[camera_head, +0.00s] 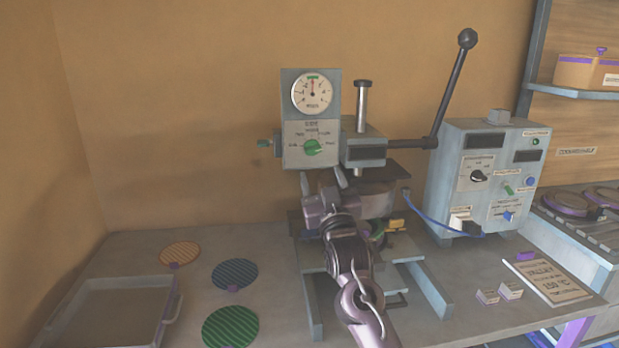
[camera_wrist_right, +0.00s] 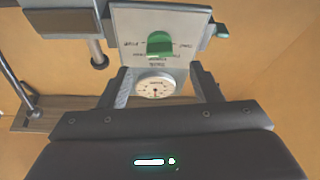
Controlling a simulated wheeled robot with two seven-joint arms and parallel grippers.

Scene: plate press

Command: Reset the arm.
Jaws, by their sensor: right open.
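My right arm comes up from the bottom middle in the head view, and my right gripper (camera_head: 325,186) is raised in front of the plate press (camera_head: 363,150), just below its green knob (camera_head: 313,147). In the right wrist view my right gripper (camera_wrist_right: 166,90) has its two fingers apart with nothing between them. The press's gauge (camera_wrist_right: 155,88) shows beyond the gap, and the green knob (camera_wrist_right: 160,43) shows above it. I cannot tell if the fingers touch the press. My left gripper is not in view.
A control box (camera_head: 484,175) stands right of the press, beside a long black lever (camera_head: 452,90). Orange, blue and green discs (camera_head: 230,327) lie on the table at left, near a grey tray (camera_head: 68,312). A sign (camera_head: 548,279) and small blocks (camera_head: 510,290) lie front right.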

